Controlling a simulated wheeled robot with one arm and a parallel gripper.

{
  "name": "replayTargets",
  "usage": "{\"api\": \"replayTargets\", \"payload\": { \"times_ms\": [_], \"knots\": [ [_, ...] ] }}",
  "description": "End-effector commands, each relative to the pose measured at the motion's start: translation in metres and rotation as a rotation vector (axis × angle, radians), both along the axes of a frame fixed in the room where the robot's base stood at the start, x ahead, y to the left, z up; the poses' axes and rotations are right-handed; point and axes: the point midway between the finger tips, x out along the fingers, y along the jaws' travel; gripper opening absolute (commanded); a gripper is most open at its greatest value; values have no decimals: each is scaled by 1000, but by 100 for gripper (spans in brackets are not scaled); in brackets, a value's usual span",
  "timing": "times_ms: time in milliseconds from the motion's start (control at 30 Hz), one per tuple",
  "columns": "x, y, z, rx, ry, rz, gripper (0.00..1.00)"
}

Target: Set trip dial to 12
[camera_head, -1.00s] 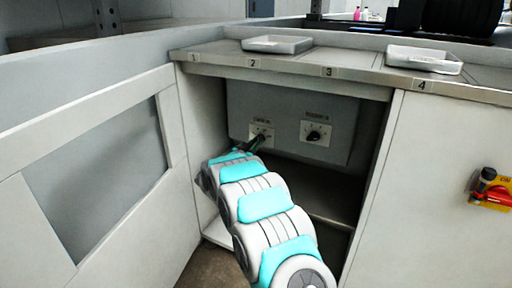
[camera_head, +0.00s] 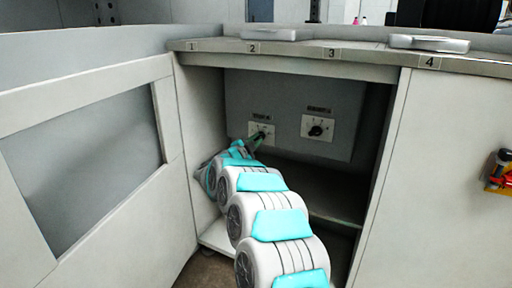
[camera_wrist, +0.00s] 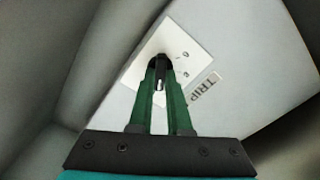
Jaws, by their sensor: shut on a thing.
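The trip dial (camera_wrist: 160,68) is a dark knob on a white plate (camera_wrist: 185,48), with the label "TRIP" (camera_wrist: 207,90) beside it in the wrist view. In the head view its plate (camera_head: 267,129) is the left of two on a grey panel inside the open cabinet. My gripper (camera_wrist: 160,72) has its green fingers closed on the knob. In the head view my gripper (camera_head: 257,139) reaches into the cabinet and partly covers the dial. The scale numbers and the dial's setting are too small to read.
A second dial (camera_head: 317,130) sits on its own plate to the right. The cabinet's open door (camera_head: 90,170) stands at the left. A red and yellow switch (camera_head: 498,172) is on the right front. Trays (camera_head: 430,43) lie on the numbered counter above.

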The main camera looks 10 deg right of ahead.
Motion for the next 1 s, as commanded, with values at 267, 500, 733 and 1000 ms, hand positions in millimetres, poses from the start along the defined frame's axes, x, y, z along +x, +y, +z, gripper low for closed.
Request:
{"api": "replayTargets", "payload": {
  "times_ms": [267, 500, 733, 1000],
  "knots": [
    [0, 0, -1, 115, -85, 0, 0],
    [0, 0, 0, 157, -114, -1, 0],
    [0, -1, 0, 164, -120, -1, 0],
    [0, -1, 0, 163, -119, -1, 22]
  ]
}}
